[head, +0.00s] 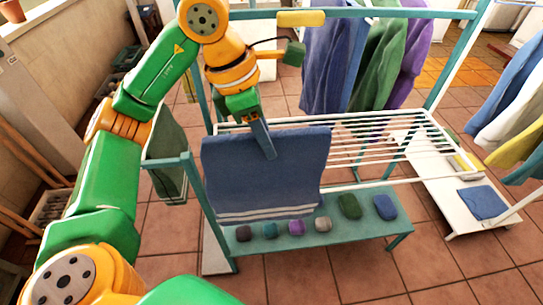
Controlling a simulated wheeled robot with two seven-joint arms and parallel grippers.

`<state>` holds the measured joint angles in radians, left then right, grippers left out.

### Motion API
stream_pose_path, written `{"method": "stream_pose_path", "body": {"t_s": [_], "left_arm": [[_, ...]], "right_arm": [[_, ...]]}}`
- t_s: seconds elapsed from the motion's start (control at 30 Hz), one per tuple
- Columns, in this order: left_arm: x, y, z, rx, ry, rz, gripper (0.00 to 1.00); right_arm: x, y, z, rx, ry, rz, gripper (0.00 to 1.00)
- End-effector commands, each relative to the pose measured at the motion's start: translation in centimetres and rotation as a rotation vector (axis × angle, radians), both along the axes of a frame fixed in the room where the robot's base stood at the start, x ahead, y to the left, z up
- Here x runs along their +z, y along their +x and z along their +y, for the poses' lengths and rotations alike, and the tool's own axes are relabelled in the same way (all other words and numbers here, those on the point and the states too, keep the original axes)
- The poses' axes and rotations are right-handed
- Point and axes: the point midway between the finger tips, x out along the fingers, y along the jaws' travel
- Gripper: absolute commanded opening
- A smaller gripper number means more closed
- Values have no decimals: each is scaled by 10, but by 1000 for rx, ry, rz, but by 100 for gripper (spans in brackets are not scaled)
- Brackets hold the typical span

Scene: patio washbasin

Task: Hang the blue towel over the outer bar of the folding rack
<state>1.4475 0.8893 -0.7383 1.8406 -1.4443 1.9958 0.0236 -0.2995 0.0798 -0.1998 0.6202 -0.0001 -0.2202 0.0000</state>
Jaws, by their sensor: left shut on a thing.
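The blue towel (235,175) with pale stripes near its lower edge is spread at the near left side of the folding rack (375,140), which has white slats. My left gripper (269,153) points down and is shut on the towel's upper middle. The towel covers the left part of the near outer bar (390,183), whose right part is bare. I cannot tell whether the towel rests on the bar or is held above it, and its far side is hidden. My right gripper is not in view.
A teal bench (265,258) below the towel holds several coloured folded or rolled cloths. Blue, green and purple towels (378,60) hang on a teal frame behind. A white low shelf (445,205) with a folded blue cloth (483,204) stands right. Tiled floor is clear in front.

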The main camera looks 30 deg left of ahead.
Motion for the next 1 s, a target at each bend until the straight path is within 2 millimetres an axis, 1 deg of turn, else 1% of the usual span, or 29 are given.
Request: {"method": "stream_pose_path", "body": {"t_s": [0.03, 0.13, 0.43, 0.57, 1.0], "left_arm": [[2, 4, 3, 2, -2, 2, 0], [0, 9, 7, 0, 0, 0, 0], [-1, 10, 7, -3, 0, -2, 0], [1, 13, 9, -1, -2, -1, 0], [2, 42, 30, -2, -2, 1, 0]], "right_arm": [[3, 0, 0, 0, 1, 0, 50], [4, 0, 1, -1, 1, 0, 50], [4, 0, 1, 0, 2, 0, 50], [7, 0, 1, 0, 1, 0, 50], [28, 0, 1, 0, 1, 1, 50]]}}
